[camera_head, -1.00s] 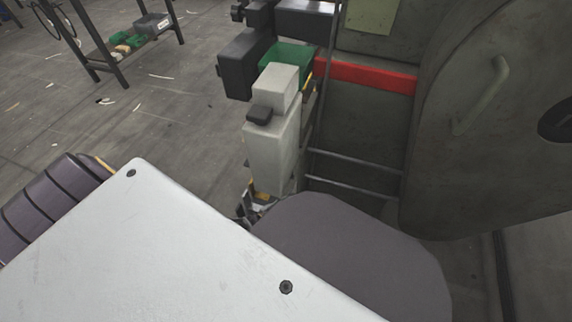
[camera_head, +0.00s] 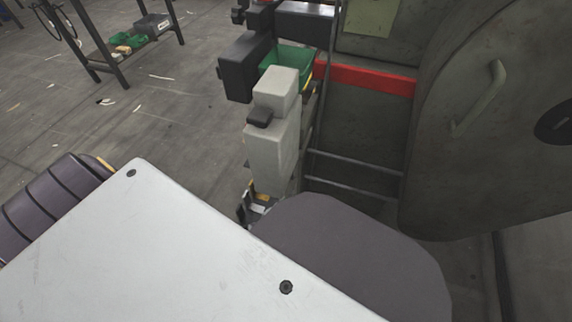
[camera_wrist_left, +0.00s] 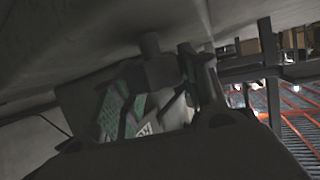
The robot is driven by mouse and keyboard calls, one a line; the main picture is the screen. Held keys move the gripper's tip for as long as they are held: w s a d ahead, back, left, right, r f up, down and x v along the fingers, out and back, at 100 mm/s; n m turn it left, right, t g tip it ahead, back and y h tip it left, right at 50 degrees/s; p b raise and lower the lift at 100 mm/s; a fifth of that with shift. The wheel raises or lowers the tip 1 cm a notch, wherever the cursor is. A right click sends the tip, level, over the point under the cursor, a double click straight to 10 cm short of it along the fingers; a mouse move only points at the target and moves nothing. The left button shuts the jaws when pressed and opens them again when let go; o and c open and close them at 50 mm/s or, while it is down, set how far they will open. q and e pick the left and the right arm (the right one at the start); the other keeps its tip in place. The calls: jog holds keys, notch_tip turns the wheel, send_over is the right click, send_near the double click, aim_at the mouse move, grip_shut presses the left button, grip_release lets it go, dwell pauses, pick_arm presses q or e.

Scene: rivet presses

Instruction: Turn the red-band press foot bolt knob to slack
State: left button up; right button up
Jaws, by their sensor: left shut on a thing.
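The red-band press (camera_head: 365,77) stands at the right in the head view, its red stripe across a dark grey-green body. In the left wrist view a short round stub (camera_wrist_left: 150,43) sticks out of the large grey surface above. A dark, blocky knob (camera_wrist_left: 162,70) sits at its end, poorly lit. My left gripper (camera_wrist_left: 180,72) is at this knob, and its fingers are shut on it. The knob's markings and turn angle cannot be made out. In the head view the knob is hidden. My right gripper is in neither current view.
A green bin (camera_head: 287,62) and a dark box (camera_head: 243,68) sit beside the press. A rack with small green bins (camera_head: 127,40) stands far left. Scraps lie on the otherwise open floor. Red-orange racking (camera_wrist_left: 295,100) shows in the wrist view.

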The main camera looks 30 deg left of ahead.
aim_at(286, 206)
pick_arm(q)
jog(key=shift+w+r+n+y, duration=0.1)
jog(key=shift+w+n+y, duration=0.05)
jog(key=shift+n+y, duration=1.25)
jog(key=o, duration=1)
jog(key=shift+o, duration=0.2)
jog(key=shift+r, duration=0.2)
jog(key=shift+r, duration=4.7)
